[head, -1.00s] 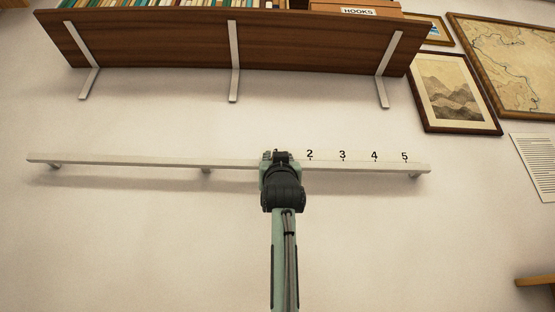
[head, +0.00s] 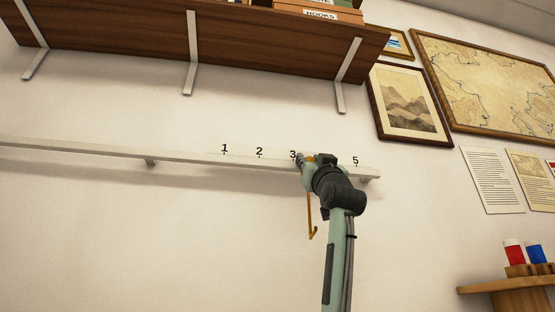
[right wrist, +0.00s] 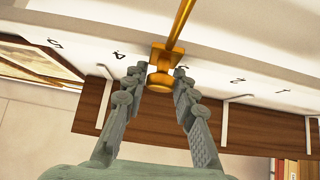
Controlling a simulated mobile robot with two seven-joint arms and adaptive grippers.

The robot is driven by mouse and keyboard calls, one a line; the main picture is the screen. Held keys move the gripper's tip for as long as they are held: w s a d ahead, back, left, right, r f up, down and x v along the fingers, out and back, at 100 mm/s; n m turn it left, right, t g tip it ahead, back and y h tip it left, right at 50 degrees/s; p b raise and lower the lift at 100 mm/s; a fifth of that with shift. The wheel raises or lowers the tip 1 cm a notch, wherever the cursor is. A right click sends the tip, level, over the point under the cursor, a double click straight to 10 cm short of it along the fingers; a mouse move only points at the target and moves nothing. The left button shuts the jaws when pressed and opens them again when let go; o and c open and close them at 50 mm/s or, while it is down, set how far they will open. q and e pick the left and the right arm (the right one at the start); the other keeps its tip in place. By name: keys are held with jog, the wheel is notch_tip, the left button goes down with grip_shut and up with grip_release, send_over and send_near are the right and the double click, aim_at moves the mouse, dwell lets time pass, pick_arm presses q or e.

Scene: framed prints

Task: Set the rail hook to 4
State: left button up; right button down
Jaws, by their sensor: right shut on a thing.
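The white rail (head: 90,150) runs along the wall with the numbers 1, 2, 3 and 5 readable in the head view; the 4 is hidden behind my right gripper (head: 306,160). The brass rail hook (head: 310,215) hangs below the rail there, its upper part mostly covered by the gripper. In the right wrist view, the hook's brass slider (right wrist: 163,56) sits between the 4 (right wrist: 119,54) and the partly hidden 3 (right wrist: 181,70), nearer the 3. My right gripper (right wrist: 159,84) is shut on the hook's round knob (right wrist: 158,82). My left gripper is not in view.
A wooden shelf (head: 120,45) with metal brackets is above the rail. Framed prints (head: 408,100) and a map (head: 490,80) hang to the right. A small wooden ledge (head: 510,285) with red and blue items is at lower right. Wall below the rail is clear.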

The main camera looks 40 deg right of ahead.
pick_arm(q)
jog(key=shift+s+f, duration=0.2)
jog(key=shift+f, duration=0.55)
pick_arm(e)
jog(key=s+d, duration=0.2)
jog(key=d, duration=0.1)
jog(key=s+d, duration=0.1)
jog(key=d, duration=0.1)
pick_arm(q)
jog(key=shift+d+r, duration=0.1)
pick_arm(e)
jog(key=c, duration=1.3)
grip_release()
jog(key=v, duration=1.2)
